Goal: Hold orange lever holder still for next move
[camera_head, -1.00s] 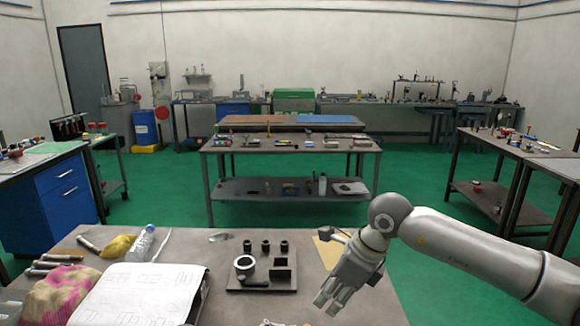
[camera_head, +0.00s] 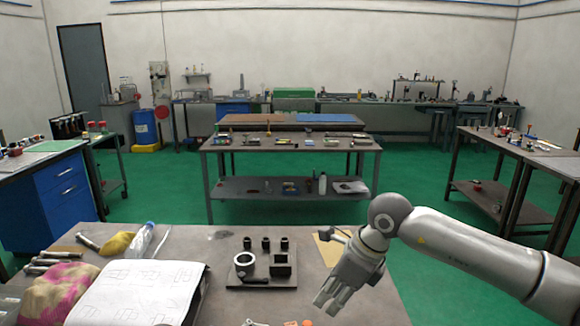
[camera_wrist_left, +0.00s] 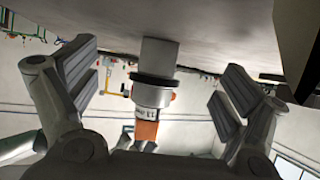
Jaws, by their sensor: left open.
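In the left wrist view my left gripper (camera_wrist_left: 158,92) is open, its two padded fingers spread wide. An orange piece with a white label band (camera_wrist_left: 147,122), likely the orange lever holder, shows between the fingers, under a black collar and a grey shaft. It appears clear of both finger pads. In the head view only small pale and orange parts show at the bottom edge, too cut off to name. My right gripper (camera_head: 335,298) hangs at the right of the near table, its fingers close together; whether it is shut is unclear.
On the near table (camera_head: 225,285), a dark fixture plate holds a ring (camera_head: 245,259), a square socket (camera_head: 281,264) and several dark posts. Papers (camera_head: 140,292), a clear bottle (camera_head: 143,241) and metal rods lie left. A second table (camera_head: 290,146) stands beyond.

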